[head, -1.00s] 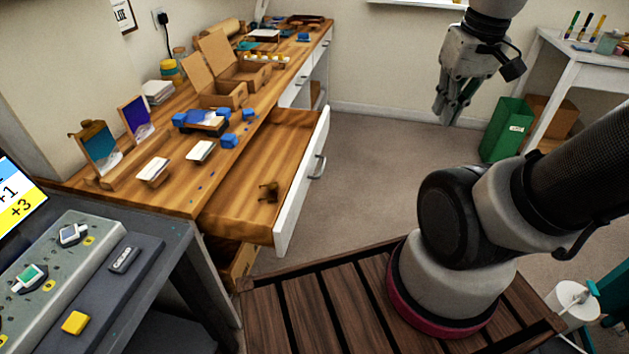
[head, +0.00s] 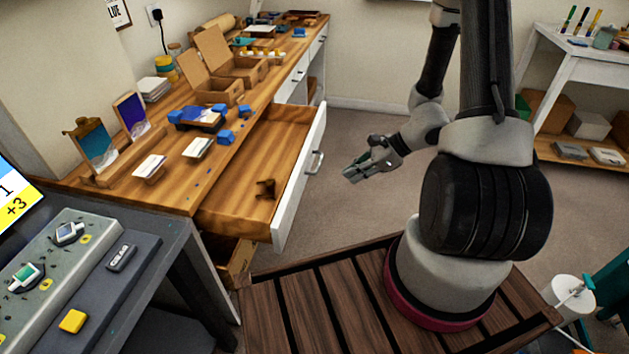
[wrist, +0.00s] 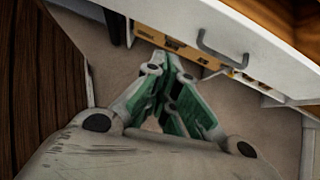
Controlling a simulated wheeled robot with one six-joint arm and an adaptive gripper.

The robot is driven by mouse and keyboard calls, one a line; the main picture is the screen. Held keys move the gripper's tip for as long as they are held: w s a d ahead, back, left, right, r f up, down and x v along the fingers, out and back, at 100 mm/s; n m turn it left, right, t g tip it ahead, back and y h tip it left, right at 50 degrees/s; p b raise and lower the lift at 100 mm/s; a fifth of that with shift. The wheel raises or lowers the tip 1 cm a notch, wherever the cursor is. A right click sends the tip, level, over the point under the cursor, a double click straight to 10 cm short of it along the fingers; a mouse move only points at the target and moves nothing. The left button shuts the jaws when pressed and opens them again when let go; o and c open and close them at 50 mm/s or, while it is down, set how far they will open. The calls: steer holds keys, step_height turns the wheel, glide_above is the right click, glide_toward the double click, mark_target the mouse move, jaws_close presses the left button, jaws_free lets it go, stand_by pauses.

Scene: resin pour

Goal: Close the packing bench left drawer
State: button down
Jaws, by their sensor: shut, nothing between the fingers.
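The packing bench left drawer (head: 296,190) is pulled well out of the wooden bench. It has a white front with a grey bar handle (head: 314,163), and a small brown object (head: 265,189) lies inside. My gripper (head: 352,175) is in front of the drawer, a short way right of the handle and apart from it, with its fingers shut and empty. In the wrist view, the green-padded fingers (wrist: 169,85) converge below the white drawer front (wrist: 235,32), and the handle (wrist: 222,52) shows above and right of them.
The bench top (head: 180,187) holds cardboard boxes (head: 215,88), framed pictures and blue pieces. Below the drawer is a yellowish box (head: 240,262). A grey control desk (head: 150,240) stands at the near left. The carpet (head: 350,130) in front of the drawer is clear.

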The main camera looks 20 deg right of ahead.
steer(key=shift+m+t, duration=0.5)
steer(key=shift+m, duration=0.3)
steer(key=shift+w+a+f, duration=1.2)
steer(key=shift+w+a, duration=0.1)
steer(key=shift+a, duration=0.25)
steer(key=shift+w+a+f, duration=1.15)
steer(key=shift+w+a, duration=0.1)
steer(key=shift+a, duration=0.25)
steer(key=shift+w+a+f, duration=1.2)
steer(key=shift+w+a, duration=0.1)
steer(key=shift+a, duration=0.25)
steer(key=w+a, duration=0.3)
steer(key=a, duration=0.3)
steer(key=w+a, duration=0.4)
steer(key=a, duration=0.2)
steer(key=w+a, duration=0.4)
steer(key=a, duration=0.3)
steer(key=shift+w+a+r, duration=0.1)
steer(key=shift+w+a, duration=0.2)
steer(key=shift+a, duration=0.35)
